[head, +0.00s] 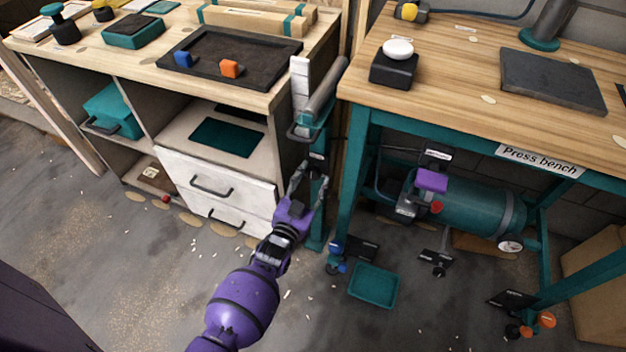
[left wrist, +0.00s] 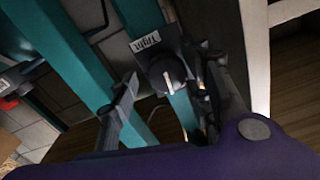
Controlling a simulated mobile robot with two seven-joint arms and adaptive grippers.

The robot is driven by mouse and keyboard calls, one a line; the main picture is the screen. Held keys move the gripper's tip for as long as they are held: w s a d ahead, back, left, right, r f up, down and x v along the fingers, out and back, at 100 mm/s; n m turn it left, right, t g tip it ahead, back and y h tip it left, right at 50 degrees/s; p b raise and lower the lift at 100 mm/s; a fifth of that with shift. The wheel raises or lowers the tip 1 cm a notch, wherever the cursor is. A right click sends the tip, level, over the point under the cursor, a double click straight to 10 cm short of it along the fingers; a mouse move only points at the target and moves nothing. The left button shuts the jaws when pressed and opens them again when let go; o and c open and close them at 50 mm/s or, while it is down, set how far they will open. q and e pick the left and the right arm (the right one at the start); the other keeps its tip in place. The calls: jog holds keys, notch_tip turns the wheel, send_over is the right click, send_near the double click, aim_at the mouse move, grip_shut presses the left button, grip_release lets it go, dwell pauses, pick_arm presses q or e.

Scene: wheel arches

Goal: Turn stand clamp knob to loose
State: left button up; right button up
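A dark round clamp knob (left wrist: 168,74) with a white pointer line shows in the left wrist view, on a dark plate on a teal post (left wrist: 143,18). A "Tight" label (left wrist: 145,41) sits above and left of it. The pointer looks nearly upright in that picture; no "loose" label is readable. My left gripper (head: 310,180) is open at the teal stand (head: 318,145) between the two benches. Its fingers lie either side of the knob in the wrist view; I cannot tell if they touch it. The knob is hidden in the head view. My right gripper is out of view.
The press bench (head: 452,97) stands right of the stand, with a teal compressor tank (head: 480,208) under it. White drawers (head: 215,182) are close on the left. A teal tray (head: 374,286) lies on the floor. Open floor is in front.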

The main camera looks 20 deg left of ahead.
pick_arm(q)
jog(key=s, duration=1.1)
jog(key=shift+s, duration=0.3)
jog(key=shift+a, duration=0.1)
jog(key=shift+c, duration=0.3)
jog(key=shift+n, duration=0.7)
jog(key=w+b, duration=0.1)
jog(key=w, duration=0.9)
jog(key=shift+b, duration=0.35)
jog(key=shift+w, duration=0.65)
